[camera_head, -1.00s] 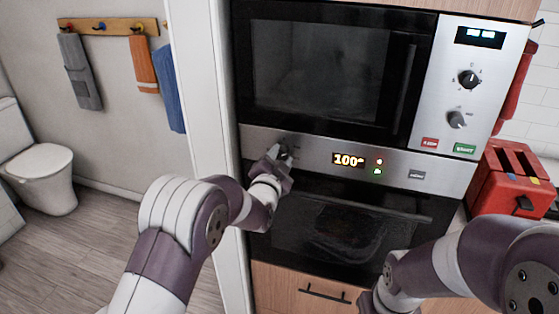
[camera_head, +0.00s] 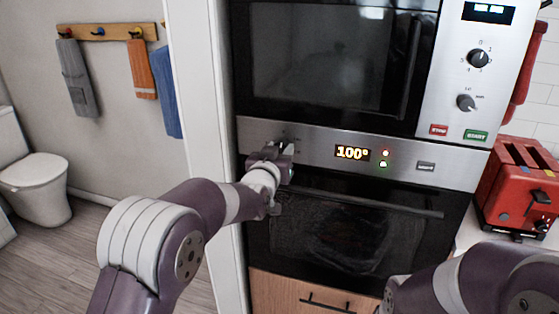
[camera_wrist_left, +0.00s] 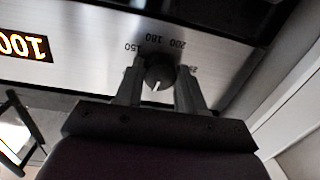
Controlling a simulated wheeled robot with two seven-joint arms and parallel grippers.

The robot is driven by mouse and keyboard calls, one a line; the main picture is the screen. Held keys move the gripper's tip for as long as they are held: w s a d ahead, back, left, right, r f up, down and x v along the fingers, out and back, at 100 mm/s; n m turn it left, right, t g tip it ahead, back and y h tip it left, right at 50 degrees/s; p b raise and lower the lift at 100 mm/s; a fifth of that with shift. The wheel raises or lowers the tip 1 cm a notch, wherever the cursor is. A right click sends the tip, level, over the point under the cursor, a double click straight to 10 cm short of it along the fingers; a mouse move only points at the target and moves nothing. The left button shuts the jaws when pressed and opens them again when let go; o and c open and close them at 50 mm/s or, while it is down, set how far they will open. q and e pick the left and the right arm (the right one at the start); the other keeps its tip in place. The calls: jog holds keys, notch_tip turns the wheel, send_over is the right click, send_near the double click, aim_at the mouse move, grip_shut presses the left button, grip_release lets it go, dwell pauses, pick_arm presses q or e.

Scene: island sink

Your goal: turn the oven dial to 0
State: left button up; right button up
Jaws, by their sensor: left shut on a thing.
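The oven dial (camera_wrist_left: 158,76) is a dark round knob with a white pointer mark. In the left wrist view it sits between the two fingers of my left gripper (camera_wrist_left: 158,88), which is shut on it. Numbers such as 150, 180 and 200 show around the dial, upside down. In the head view my left gripper (camera_head: 277,150) is at the left end of the oven's steel panel (camera_head: 320,143) and mostly hides the dial. The oven display (camera_head: 352,153) reads 100°. My right arm shows at the lower right; its gripper is out of view.
A microwave (camera_head: 330,60) with two knobs is above the oven. The oven door handle (camera_head: 360,200) runs below the panel, close to my left wrist. A red toaster (camera_head: 520,185) stands at the right. A white door frame (camera_head: 205,120) is just left of the oven.

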pick_arm(q)
jog(key=shift+f+n+b, duration=0.15)
jog(key=shift+n+b, duration=0.5)
jog(key=shift+n, duration=0.35)
jog(key=o, duration=1)
jog(key=shift+o, duration=0.2)
jog(key=shift+s, duration=0.1)
jog(key=b+v, duration=0.2)
jog(key=v, duration=1)
jog(key=shift+s, duration=0.3)
jog(key=shift+a, duration=0.1)
